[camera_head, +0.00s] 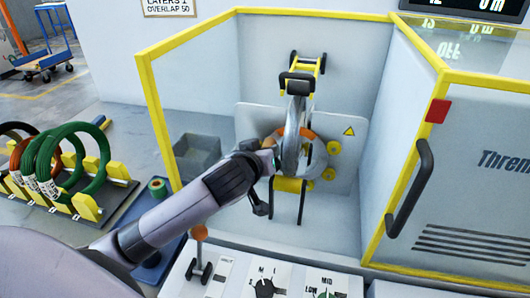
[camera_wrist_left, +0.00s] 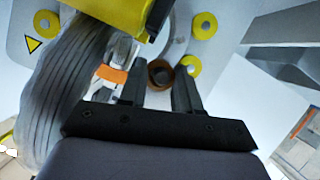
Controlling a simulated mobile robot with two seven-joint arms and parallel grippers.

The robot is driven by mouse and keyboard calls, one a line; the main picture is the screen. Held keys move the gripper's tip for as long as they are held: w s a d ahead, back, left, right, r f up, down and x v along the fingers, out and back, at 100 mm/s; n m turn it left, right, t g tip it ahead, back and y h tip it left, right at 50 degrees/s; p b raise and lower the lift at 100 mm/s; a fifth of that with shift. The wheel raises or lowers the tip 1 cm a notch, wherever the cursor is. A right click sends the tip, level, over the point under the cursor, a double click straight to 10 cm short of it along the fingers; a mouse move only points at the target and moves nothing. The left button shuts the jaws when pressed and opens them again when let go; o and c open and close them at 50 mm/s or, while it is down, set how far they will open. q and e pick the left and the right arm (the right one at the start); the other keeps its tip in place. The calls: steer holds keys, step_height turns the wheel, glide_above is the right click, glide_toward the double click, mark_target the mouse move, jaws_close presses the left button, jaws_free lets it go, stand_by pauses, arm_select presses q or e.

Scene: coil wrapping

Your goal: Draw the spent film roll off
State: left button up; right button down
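My left arm reaches into the yellow-framed machine bay, and my left gripper (camera_head: 270,165) is at the wrapping ring, its tips largely hidden in the head view. In the left wrist view the gripper's two dark fingers (camera_wrist_left: 160,84) stand apart. A small brown roll with a dark centre (camera_wrist_left: 160,73), apparently the spent film roll, shows between the fingertips. I cannot tell whether the fingers press on it. The grey wrapped coil (camera_wrist_left: 72,85) is left of the fingers; it also shows upright in the bay (camera_head: 292,135). My right gripper is not in view.
A yellow guard frame (camera_head: 158,115) edges the bay, with a door handle (camera_head: 412,185) at right. A grey bin (camera_head: 197,155) stands inside. Green and other coils (camera_head: 65,160) stand on a rack at left. A small green roll (camera_head: 157,187) stands nearby. A control panel (camera_head: 265,275) is in front.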

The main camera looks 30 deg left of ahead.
arm_select(q)
jaws_close()
steer(key=s+d+p, duration=0.1)
steer(key=s, duration=0.6)
steer(key=shift+d+p, duration=0.35)
stand_by(0.6)
